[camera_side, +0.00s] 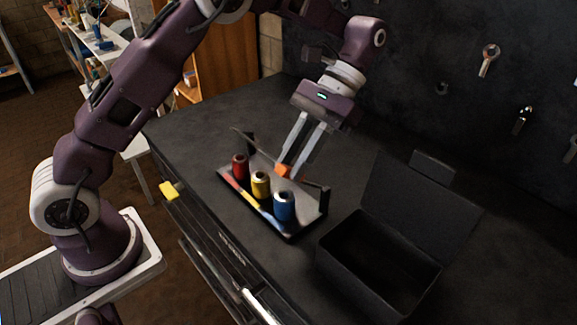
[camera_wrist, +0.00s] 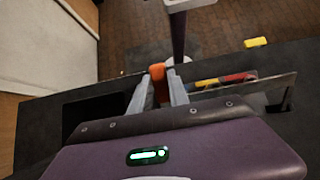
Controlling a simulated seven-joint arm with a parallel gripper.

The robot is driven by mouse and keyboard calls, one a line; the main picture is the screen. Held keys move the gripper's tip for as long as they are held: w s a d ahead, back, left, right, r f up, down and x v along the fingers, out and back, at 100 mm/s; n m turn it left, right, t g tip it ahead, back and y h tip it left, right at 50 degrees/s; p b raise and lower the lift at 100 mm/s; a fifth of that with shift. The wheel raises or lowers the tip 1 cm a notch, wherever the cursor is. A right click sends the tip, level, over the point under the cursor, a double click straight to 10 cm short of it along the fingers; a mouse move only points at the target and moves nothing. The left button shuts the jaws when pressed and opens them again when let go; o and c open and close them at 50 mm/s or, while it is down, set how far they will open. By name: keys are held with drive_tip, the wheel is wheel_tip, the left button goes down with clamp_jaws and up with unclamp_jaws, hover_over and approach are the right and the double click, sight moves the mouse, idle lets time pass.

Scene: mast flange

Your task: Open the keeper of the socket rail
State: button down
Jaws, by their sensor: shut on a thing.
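The socket rail (camera_side: 272,222) is a dark tray on the bench. A red socket (camera_side: 240,167), a yellow socket (camera_side: 261,185) and a blue socket (camera_side: 284,207) stand upright in a row on it. The keeper (camera_side: 253,145) looks like a thin grey bar running along the row on its far side; it also shows in the wrist view (camera_wrist: 255,88). An orange tab (camera_side: 283,170) is on it. My gripper (camera_side: 290,168) reaches down from above and is shut on the orange tab, seen between the fingers in the wrist view (camera_wrist: 158,80). The fingers hide part of the bar.
An open dark box (camera_side: 372,285) with its lid up stands right of the rail. A yellow block (camera_side: 169,190) lies at the bench's front edge. Tools, including a wrench (camera_side: 488,60), hang on the back wall. The bench left of the rail is clear.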

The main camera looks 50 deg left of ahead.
drive_tip(key=shift+w+r+g, duration=0.1)
drive_tip(key=shift+w+g, duration=0.15)
drive_tip(key=shift+g, duration=0.05)
drive_tip(key=c, duration=1.2)
unclamp_jaws()
drive_tip(key=shift+c, duration=0.2)
